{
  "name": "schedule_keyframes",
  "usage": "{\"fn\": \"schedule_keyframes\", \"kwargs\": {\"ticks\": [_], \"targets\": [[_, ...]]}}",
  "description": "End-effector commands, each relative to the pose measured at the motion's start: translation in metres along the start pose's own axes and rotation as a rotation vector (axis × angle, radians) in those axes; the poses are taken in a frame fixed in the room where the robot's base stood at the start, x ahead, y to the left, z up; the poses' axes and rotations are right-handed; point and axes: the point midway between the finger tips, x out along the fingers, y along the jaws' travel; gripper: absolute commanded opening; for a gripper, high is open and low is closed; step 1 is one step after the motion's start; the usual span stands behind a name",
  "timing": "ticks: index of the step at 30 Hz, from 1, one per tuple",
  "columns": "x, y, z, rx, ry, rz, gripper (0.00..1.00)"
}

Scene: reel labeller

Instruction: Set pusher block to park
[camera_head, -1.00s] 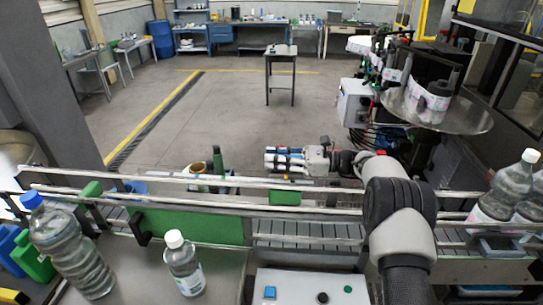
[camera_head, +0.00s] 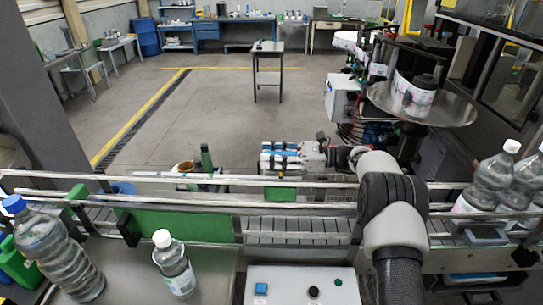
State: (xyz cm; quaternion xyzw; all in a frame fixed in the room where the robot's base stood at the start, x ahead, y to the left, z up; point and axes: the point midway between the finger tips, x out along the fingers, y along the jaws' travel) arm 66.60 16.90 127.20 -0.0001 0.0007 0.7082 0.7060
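A small green block (camera_head: 280,193) sits at the conveyor's rails near mid-picture; I cannot tell for sure that it is the pusher block. Another green piece (camera_head: 77,193) stands on the rail at the left, and a long green panel (camera_head: 185,226) lies along the near side of the belt. My gripper (camera_head: 272,157) is beyond the far rail, just behind and above the small green block, pointing left. Its fingers look small, and whether they are apart or closed is unclear. I see no object clearly held in it.
The conveyor (camera_head: 300,228) runs across the picture. A blue-capped bottle (camera_head: 55,250) and a white-capped bottle (camera_head: 175,267) stand at the near left. Large bottles (camera_head: 490,185) stand at the right. A control box (camera_head: 300,285) is in front. A reel plate (camera_head: 440,108) stands behind right.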

Motion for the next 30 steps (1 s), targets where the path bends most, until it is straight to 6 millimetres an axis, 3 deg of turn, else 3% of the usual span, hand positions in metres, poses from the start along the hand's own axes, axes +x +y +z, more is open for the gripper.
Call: {"fn": "schedule_keyframes", "kwargs": {"ticks": [11, 14, 24, 30], "targets": [[-0.005, -0.001, 0.001, -0.001, -0.001, -0.001, 0.38], [-0.018, -0.001, 0.0, -0.001, -0.001, -0.003, 0.38], [-0.089, -0.001, 0.0, -0.002, -0.001, -0.003, 0.38], [-0.114, 0.0, 0.0, 0.0, -0.001, -0.001, 0.38]]}}
